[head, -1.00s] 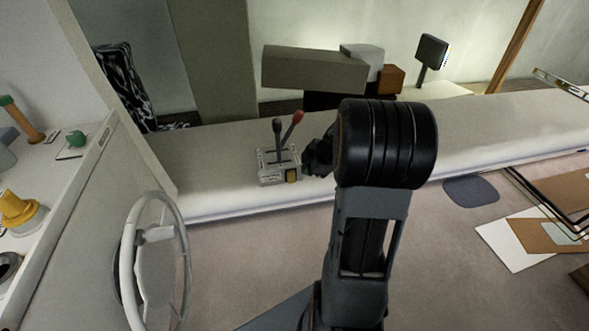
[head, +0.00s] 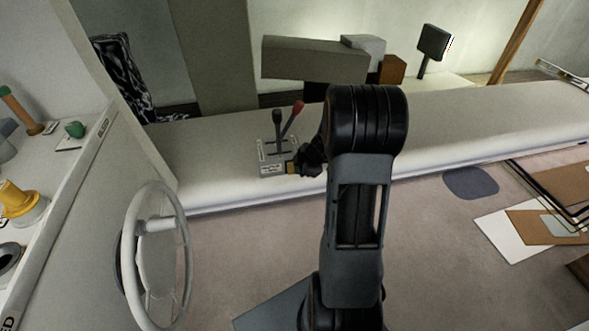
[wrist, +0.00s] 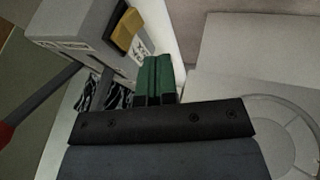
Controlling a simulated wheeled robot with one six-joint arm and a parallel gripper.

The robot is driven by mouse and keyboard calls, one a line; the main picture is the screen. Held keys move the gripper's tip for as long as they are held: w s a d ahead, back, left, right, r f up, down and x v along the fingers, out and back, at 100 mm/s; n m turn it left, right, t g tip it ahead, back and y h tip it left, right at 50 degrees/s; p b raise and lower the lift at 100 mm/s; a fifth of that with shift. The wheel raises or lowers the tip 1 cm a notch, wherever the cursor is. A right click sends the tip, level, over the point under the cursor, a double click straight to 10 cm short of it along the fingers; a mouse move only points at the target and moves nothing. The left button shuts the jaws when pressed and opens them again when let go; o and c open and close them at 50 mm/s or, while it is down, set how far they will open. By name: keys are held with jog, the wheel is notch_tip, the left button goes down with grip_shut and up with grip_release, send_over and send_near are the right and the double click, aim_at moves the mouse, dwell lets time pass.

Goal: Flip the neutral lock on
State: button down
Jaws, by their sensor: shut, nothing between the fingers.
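The lever box (head: 270,158) is a pale grey housing on the white ledge, with a black-knobbed lever (head: 278,118) and a red-knobbed lever (head: 297,107) rising from it. The neutral lock (wrist: 126,30) is a small yellow rocker on a dark base on the box's side. In the head view the lock (head: 291,167) is partly covered by my gripper (head: 301,163). My gripper is shut and empty. In the wrist view its green fingertips (wrist: 157,74) are close to the lock, below and right of it; I cannot tell whether they touch.
A white steering wheel (head: 155,255) stands at the lower left, beside a console (head: 75,190). A long grey block (head: 315,60) and smaller boxes sit behind the ledge. The ledge (head: 480,122) is clear to the right.

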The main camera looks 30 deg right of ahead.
aim_at(290, 173)
jog(key=shift+w+d+f+p, duration=0.2)
jog(key=shift+w+f+p, duration=0.7)
jog(key=shift+w+f, duration=1.6)
